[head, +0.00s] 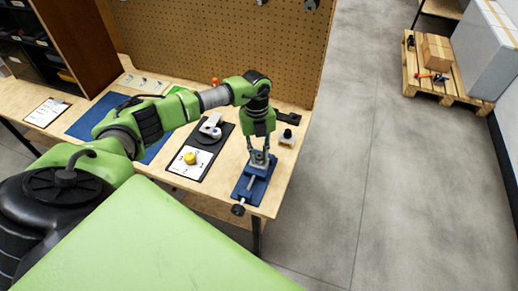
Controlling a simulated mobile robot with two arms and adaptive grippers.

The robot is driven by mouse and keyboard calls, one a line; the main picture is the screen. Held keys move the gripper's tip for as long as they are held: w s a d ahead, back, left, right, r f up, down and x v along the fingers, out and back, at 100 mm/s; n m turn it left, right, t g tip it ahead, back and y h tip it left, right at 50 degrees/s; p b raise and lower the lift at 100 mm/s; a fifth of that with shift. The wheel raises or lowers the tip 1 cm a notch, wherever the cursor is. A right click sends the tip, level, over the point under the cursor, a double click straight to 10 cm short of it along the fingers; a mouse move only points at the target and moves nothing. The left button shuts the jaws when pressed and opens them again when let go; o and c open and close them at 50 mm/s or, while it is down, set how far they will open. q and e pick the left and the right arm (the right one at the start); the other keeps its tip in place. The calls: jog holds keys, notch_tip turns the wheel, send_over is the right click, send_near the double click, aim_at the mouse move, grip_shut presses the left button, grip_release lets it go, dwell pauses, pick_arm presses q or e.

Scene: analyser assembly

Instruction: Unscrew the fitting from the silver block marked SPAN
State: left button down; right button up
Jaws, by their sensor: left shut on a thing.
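My left gripper (261,161) points straight down over the blue vise (245,193) at the table's front right corner. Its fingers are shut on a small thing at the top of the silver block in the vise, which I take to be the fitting. The fitting and most of the block are hidden by the fingers, and the SPAN marking cannot be read. My right gripper is not in view.
A dark tray (184,174) with a yellow knob (190,157) and a white part (211,124) lies left of the vise. A small pale part with a dark top (287,137) stands behind it. A pegboard (225,45) closes off the back.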

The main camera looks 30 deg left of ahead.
pick_arm(q)
jog(key=shift+r+n+p, duration=0.25)
jog(key=shift+n+p, duration=0.85)
jog(key=shift+p, duration=0.05)
jog(key=shift+f+n+p, duration=0.1)
jog(key=shift+n+p, duration=0.35)
jog(key=shift+n, duration=0.35)
jog(key=shift+f+t, duration=0.1)
jog(key=shift+t, duration=0.2)
jog(key=shift+r+n+p, duration=0.25)
jog(key=shift+n+p, duration=0.85)
jog(key=shift+p, duration=0.05)
jog(key=shift+f+n+p, duration=0.1)
jog(key=shift+n+p, duration=0.55)
jog(key=shift+n, duration=0.15)
jog(key=shift+f+t, duration=0.15)
jog(key=shift+t, duration=0.15)
